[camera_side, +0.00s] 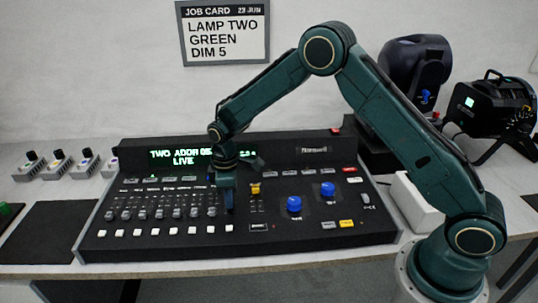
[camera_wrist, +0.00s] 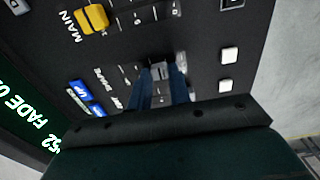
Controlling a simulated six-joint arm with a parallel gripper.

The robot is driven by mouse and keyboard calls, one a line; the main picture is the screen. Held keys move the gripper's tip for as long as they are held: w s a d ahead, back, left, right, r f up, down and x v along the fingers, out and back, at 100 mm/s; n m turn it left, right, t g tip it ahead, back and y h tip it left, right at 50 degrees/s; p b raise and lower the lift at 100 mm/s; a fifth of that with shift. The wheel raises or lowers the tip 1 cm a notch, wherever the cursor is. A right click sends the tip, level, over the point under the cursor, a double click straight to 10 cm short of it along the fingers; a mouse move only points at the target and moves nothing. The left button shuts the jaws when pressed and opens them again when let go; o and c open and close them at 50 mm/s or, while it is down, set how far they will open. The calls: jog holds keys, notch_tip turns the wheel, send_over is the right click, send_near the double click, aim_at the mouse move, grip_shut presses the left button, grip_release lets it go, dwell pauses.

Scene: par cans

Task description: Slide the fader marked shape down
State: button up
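The lighting console (camera_side: 320,260) has a row of grey-capped faders on its left half. My gripper (camera_side: 228,207) reaches down at the right end of that row. In the wrist view its two blue fingers (camera_wrist: 162,80) stand on either side of a grey fader cap (camera_wrist: 160,71), with no clear gap beside the cap. A label that seems to read SHAPE (camera_wrist: 97,76) lies roughly in line with this fader, at the end towards the display. The cap sits well away from the label, towards the white button (camera_wrist: 228,55). The fingers partly hide the slot.
Blue knobs (camera_side: 294,204) and a yellow MAIN fader (camera_wrist: 92,19) stand right of my gripper in the side view. The raised display (camera_side: 185,155) is behind. Lamps (camera_side: 495,105) stand at the back right. Small boxes (camera_side: 60,160) sit left of the console.

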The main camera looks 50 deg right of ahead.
aim_at(230, 212)
jog(key=shift+s+a, duration=0.9)
jog(key=shift+a, duration=0.1)
jog(key=o, duration=0.4)
jog(key=shift+c, duration=0.2)
jog(key=shift+r, duration=0.15)
jog(key=shift+r, duration=2.85)
jog(key=shift+s+r, duration=0.1)
